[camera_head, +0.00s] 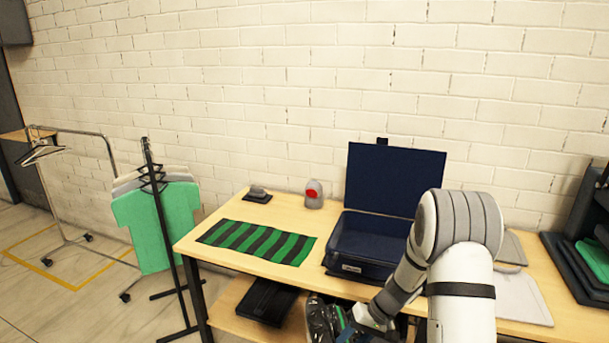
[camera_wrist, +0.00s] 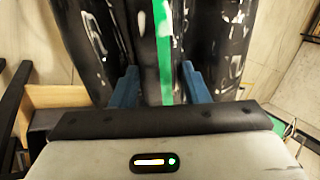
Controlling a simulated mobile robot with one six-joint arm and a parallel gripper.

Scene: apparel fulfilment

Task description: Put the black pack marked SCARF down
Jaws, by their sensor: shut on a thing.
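The black pack (camera_head: 318,322) is glossy with a green stripe, low in front of the table. My gripper (camera_head: 347,328) is shut on it. In the wrist view the pack (camera_wrist: 215,40) fills the upper middle, and the blue fingers of my gripper (camera_wrist: 160,86) press into it on both sides of the green stripe. No SCARF marking is legible in either view. The pack's lower end is cut off by the bottom edge of the head view.
On the wooden table (camera_head: 210,240) lie a green-and-black striped cloth (camera_head: 258,242), an open navy case (camera_head: 368,240), a grey dome with a red spot (camera_head: 314,194) and grey folded items (camera_head: 515,290). A black tray (camera_head: 268,300) sits on the lower shelf. A garment rack (camera_head: 155,230) stands left.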

